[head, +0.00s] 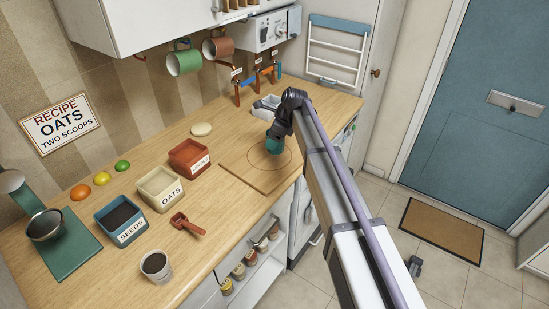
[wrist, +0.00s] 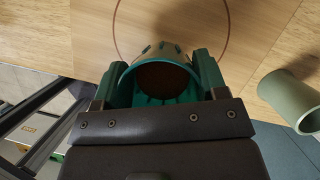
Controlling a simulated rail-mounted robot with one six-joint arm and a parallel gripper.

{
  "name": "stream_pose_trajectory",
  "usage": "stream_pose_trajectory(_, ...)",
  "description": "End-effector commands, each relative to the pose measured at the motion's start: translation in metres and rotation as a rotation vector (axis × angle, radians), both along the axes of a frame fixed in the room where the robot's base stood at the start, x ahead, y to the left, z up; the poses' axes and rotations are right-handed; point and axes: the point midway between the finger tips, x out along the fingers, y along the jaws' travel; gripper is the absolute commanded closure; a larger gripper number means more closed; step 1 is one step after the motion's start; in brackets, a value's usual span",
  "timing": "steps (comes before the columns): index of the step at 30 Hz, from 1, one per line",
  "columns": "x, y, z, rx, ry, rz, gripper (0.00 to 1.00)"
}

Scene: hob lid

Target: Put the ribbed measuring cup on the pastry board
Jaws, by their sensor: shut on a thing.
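The ribbed measuring cup (wrist: 160,82) is teal, with ribs inside its wall and a brown area within; its mouth faces the wrist camera. My gripper (wrist: 160,88) is shut on it, one finger on each side of the rim. In the head view the teal cup (head: 274,146) is below my gripper (head: 277,134), over the pastry board (head: 252,178). The board is pale wood with a drawn circle, and the cup is within that circle's outline. I cannot tell whether its base touches the board.
A red bin (head: 189,157), an oats bin (head: 160,188) and a seeds bin (head: 121,217) stand left of the board. A red scoop (head: 187,224) lies in front. A grey tray (head: 264,107) is behind. A grey-green cylinder (wrist: 290,100) lies right in the wrist view.

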Motion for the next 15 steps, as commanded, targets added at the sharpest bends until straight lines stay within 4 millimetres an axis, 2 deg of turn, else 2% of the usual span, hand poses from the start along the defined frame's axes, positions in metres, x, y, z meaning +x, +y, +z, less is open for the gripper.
stream_pose_trajectory(4,0.000,0.000,-0.009,0.000,0.000,0.000,0.57)
stream_pose_trajectory(9,0.000,0.000,-0.042,0.000,0.000,0.000,0.57)
stream_pose_trajectory(15,0.000,0.000,-0.037,0.000,0.000,0.000,0.57)
